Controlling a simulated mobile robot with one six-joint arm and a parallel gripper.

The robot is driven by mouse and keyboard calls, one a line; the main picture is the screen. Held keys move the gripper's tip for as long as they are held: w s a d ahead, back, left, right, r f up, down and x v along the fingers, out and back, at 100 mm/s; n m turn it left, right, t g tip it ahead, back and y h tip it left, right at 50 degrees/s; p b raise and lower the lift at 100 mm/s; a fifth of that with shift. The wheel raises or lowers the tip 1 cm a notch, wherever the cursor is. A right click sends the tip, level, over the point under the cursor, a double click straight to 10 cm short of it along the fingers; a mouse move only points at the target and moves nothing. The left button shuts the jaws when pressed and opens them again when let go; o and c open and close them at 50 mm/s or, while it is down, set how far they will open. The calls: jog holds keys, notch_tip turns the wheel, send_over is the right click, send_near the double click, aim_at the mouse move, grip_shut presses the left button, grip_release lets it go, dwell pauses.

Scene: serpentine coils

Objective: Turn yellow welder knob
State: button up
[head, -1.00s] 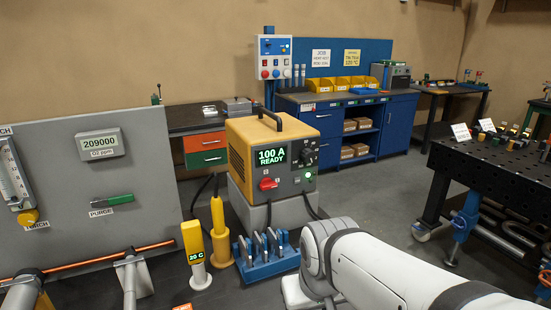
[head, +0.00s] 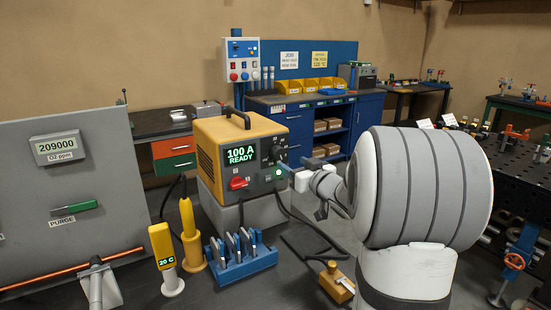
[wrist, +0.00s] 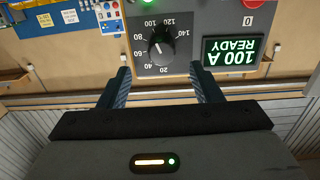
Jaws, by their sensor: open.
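The yellow welder (head: 215,150) stands on a grey base in the head view. Its front shows a green "100 A READY" display (head: 241,155), also seen upside down in the wrist view (wrist: 232,52). The black round knob (head: 277,153) is at the upper right of that front. In the wrist view the knob (wrist: 161,47) has a white pointer and a printed number scale around it. My gripper (wrist: 160,72) is open and empty, its blue fingertips spread wider than the knob, just short of it. In the head view my gripper (head: 287,167) is close before the panel.
A red switch (head: 238,183) and a green lit button (head: 279,173) are also on the welder's front. A blue rack of tools (head: 240,267) and a yellow torch (head: 190,235) stand before it. A grey panel (head: 75,180) is at left, a dark perforated table (head: 515,190) at right.

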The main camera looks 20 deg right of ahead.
aim_at(280, 156)
jog(key=w, duration=0.2)
jog(key=w+a, duration=0.1)
jog(key=w, duration=0.2)
jog(key=w+p, duration=0.1)
jog(key=w, duration=0.1)
jog(key=shift+w+a, duration=0.3)
jog(key=shift+a, duration=0.1)
jog(key=c, duration=1)
jog(key=shift+n+b, duration=0.3)
